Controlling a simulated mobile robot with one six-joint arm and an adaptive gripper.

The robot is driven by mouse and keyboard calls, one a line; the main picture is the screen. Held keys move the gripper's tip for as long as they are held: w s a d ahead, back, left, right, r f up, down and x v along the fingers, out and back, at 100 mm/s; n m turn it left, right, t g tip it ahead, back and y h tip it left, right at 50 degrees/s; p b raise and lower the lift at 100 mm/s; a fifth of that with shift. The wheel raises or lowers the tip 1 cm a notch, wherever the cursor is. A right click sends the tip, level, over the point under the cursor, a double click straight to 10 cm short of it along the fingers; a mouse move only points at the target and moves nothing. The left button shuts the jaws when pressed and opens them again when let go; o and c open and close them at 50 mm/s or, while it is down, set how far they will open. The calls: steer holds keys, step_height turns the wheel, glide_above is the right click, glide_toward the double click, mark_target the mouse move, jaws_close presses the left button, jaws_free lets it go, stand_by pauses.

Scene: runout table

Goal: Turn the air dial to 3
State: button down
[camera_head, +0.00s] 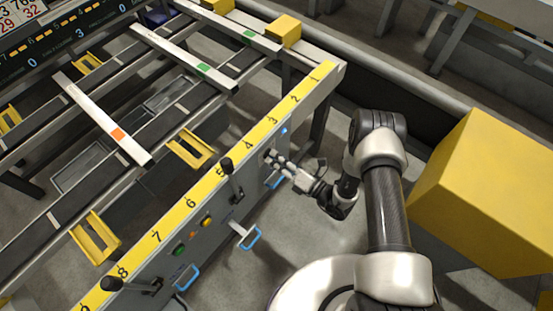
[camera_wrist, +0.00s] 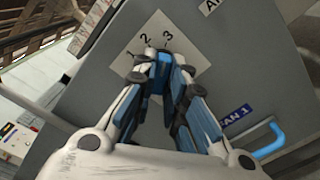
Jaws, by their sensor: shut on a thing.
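The air dial's pale scale plate (camera_wrist: 186,42) is on the grey panel in the wrist view, with the numbers 2 and 3 showing above my fingertips. My gripper (camera_wrist: 160,68) is shut on the dial's knob in front of this plate. The fingers hide most of the knob and the rest of the scale, so I cannot tell which number it points to. In the head view my gripper (camera_head: 272,157) reaches the panel's side face below the yellow numbered strip, near the 3; the dial is hidden there by the fingers.
A blue handle (camera_wrist: 264,140) sits right of the dial beside a blue label (camera_wrist: 236,117). Black levers (camera_head: 226,166) and a green button (camera_head: 180,249) are further along the panel (camera_head: 215,218). A large yellow box (camera_head: 490,195) stands right of my arm.

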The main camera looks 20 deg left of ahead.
stand_by(0.3)
steer(key=c, duration=1.6)
jaws_free()
steer(key=v, duration=1.2)
